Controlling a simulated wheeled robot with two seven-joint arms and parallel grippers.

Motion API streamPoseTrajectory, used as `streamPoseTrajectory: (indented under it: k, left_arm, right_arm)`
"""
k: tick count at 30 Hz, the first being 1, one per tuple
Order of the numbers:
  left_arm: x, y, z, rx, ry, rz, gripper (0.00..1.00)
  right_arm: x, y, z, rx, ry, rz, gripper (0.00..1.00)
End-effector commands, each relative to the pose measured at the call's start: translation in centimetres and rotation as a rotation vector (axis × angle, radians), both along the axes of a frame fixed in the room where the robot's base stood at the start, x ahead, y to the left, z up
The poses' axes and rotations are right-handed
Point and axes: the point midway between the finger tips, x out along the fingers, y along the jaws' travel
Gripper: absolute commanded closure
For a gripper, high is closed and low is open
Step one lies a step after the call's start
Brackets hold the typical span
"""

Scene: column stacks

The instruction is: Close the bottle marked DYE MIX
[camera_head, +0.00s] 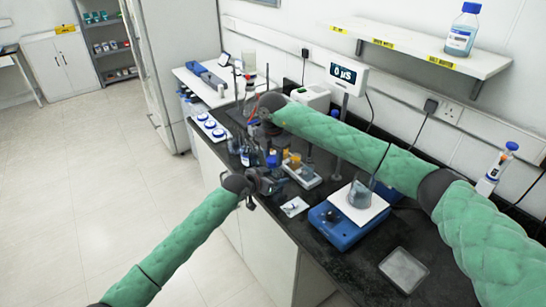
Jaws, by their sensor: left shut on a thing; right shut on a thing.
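A small dark bottle with a pale label (245,156) shows at the front edge of the black bench, just by my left gripper. Its label is too small to read, so I cannot confirm DYE MIX. My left gripper (256,170) comes in from the left and is shut, apparently on this bottle. My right gripper (254,123) reaches across the bench from the right and is shut above the bottle. It seems to hold a small thing, perhaps a cap, but this is too small to tell. The bottle's mouth is not clear.
A blue hotplate stirrer (337,227) with a beaker (360,194) stands to the right on the bench. A holder with orange-topped items (301,171) stands behind my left gripper. Blue-topped containers (211,125) sit at left.

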Motion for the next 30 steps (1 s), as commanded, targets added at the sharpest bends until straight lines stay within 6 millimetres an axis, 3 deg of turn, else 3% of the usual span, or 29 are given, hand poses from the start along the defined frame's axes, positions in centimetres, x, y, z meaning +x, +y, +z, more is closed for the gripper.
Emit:
streamPoseTrajectory:
  k: [12,20,21,23,30]
  left_arm:
    - [0.20,0.12,0.20,-0.002,-0.001,0.004,1.00]
    - [0.21,0.11,0.22,-0.003,-0.002,0.004,1.00]
    - [0.21,0.11,0.22,-0.003,-0.002,0.004,1.00]
    - [0.20,0.11,0.20,-0.001,-0.002,0.003,1.00]
    - [0.16,0.11,0.16,-0.001,-0.001,0.002,1.00]
  right_arm:
    - [-0.25,0.41,-0.08,0.015,-0.002,-0.532,0.88]
    - [-0.30,0.46,-0.10,0.015,-0.002,-0.574,0.88]
    - [-0.30,0.46,-0.10,0.015,-0.002,-0.573,0.53]
    - [-0.28,0.43,-0.10,0.015,-0.002,-0.573,0.41]
    - [-0.18,0.29,-0.08,0.015,-0.004,-0.574,0.39]
